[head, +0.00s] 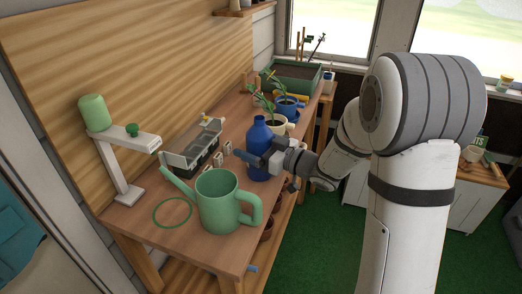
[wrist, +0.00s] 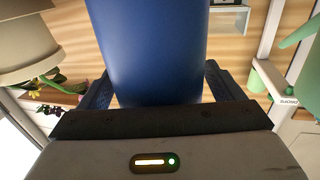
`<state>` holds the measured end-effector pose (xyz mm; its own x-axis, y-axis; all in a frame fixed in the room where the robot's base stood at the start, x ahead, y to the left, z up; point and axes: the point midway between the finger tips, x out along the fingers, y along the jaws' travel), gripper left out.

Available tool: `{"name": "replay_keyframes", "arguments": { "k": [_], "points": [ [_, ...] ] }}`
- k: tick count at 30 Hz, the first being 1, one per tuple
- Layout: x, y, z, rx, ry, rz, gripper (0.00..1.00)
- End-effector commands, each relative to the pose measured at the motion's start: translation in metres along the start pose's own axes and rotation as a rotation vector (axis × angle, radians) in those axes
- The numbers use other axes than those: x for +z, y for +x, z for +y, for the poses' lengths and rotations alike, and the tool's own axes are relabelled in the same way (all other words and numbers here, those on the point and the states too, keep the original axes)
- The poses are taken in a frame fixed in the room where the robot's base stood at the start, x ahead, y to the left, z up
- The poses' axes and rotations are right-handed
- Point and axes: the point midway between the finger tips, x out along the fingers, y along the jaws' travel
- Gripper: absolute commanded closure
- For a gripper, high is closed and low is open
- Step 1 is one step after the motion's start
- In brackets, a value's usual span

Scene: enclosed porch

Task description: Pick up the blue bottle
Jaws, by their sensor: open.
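The blue bottle (head: 259,140) stands upright on the wooden bench (head: 233,248), behind and to the right of the green watering can. My gripper (head: 254,158) is at the bottle's right side, at about the middle of its height. In the wrist view the blue bottle (wrist: 147,50) fills the middle of the picture, between the two open fingers of my gripper (wrist: 155,90). The fingers lie on either side of it. I cannot tell whether either finger touches it. The bottle's top and base are out of the wrist view.
A green watering can (head: 217,203) stands in front of the bottle. A cream pot with a plant (head: 278,126) and a blue pot (head: 289,108) stand close behind it.

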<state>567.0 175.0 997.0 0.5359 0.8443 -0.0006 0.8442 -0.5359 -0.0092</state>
Motion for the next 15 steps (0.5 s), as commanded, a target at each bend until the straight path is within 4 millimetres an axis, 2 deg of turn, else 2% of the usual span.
{"name": "replay_keyframes", "arguments": {
  "k": [8, 15],
  "points": [
    [-0.0002, 0.0034, 0.0006, 0.002, -0.001, 0.000, 0.13],
    [-0.0002, 0.0029, 0.0008, 0.003, -0.001, 0.000, 0.32]
  ]
}}
